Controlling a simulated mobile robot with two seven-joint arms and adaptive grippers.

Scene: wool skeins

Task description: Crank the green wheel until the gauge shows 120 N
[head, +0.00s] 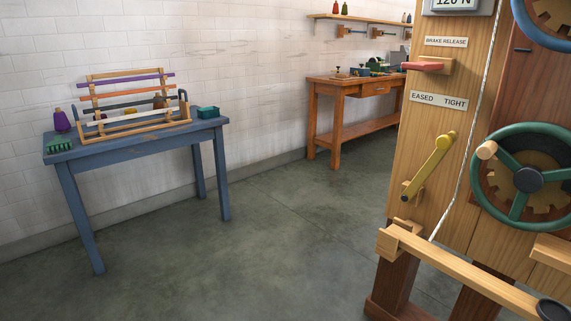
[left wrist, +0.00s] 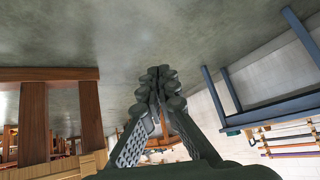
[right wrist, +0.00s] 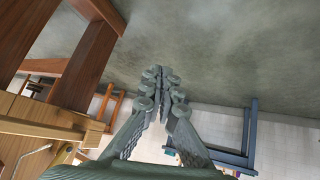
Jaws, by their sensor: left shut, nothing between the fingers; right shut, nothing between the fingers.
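The green wheel (head: 478,180) is at the right of the head view, mounted on a wooden panel. It has a dark hub and a pale wooden crank knob (head: 487,150) at its upper left. The gauge (head: 455,5) is cut by the top edge of the head view; its visible part reads 120 N. Neither gripper shows in the head view. My left gripper (left wrist: 160,88) is shut and empty in the left wrist view, over the floor. My right gripper (right wrist: 158,88) is shut and empty in the right wrist view. Neither touches the wheel.
A red brake release handle (head: 424,66) and a yellow lever (head: 430,167), its knob below the TIGHT label, are on the panel. A white cord (head: 464,165) runs down to a wooden beam (head: 455,271). A blue table (head: 130,141) stands left; the floor between is clear.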

